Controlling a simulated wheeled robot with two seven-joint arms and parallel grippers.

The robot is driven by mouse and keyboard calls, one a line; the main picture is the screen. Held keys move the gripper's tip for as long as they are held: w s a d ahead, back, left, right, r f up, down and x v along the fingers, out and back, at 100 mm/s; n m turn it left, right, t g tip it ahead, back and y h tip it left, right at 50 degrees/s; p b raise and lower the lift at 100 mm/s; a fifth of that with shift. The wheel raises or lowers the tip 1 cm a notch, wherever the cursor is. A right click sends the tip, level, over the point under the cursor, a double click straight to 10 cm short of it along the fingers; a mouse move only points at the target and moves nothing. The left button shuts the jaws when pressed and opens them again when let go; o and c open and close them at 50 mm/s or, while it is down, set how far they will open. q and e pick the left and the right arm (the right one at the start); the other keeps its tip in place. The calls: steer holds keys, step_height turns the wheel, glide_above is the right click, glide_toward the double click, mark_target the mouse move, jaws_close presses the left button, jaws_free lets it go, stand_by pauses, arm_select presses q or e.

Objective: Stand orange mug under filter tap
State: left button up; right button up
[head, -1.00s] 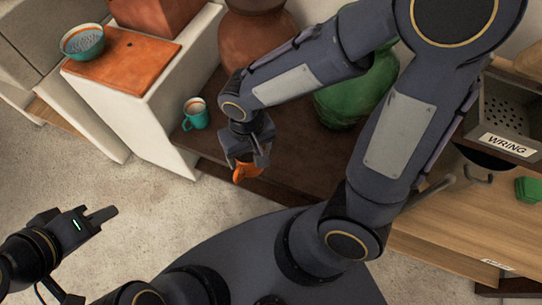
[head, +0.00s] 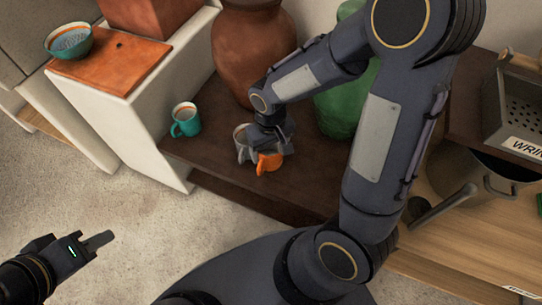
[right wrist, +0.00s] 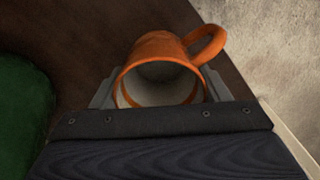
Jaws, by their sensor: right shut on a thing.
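The orange mug (head: 270,162) is in my right gripper (head: 262,148), over the dark wooden shelf in the head view. The right wrist view shows the mug (right wrist: 165,66) between the two fingers (right wrist: 160,92), its opening facing the camera and its handle at the upper right. I cannot tell whether its base touches the shelf. My left gripper (head: 92,243) is empty at the lower left, over the floor; one finger shows clearly, so its opening is unclear. No filter tap is visible; a large terracotta vessel (head: 245,55) stands behind the right gripper.
A teal mug (head: 185,121) stands on the dark shelf (head: 215,165), left of my right gripper. A green jar (head: 335,108) is behind my right arm. A bowl (head: 68,42) sits on the terracotta-topped white block (head: 135,108). A mop wringer (head: 515,120) is at right.

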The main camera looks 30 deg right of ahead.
mark_target(271, 154)
steer(key=shift+w+d+f, duration=0.25)
steer(key=shift+f, duration=0.2)
steer(key=f+b, duration=0.1)
steer(key=f, duration=0.1)
steer(key=f+b, duration=0.1)
steer(key=shift+w+d+f, duration=0.2)
steer(key=shift+f, duration=0.15)
steer(key=shift+r, duration=0.1)
steer(key=shift+f, duration=0.25)
steer(key=o, duration=1.1)
steer(key=shift+c, duration=0.2)
steer(key=shift+r, duration=0.1)
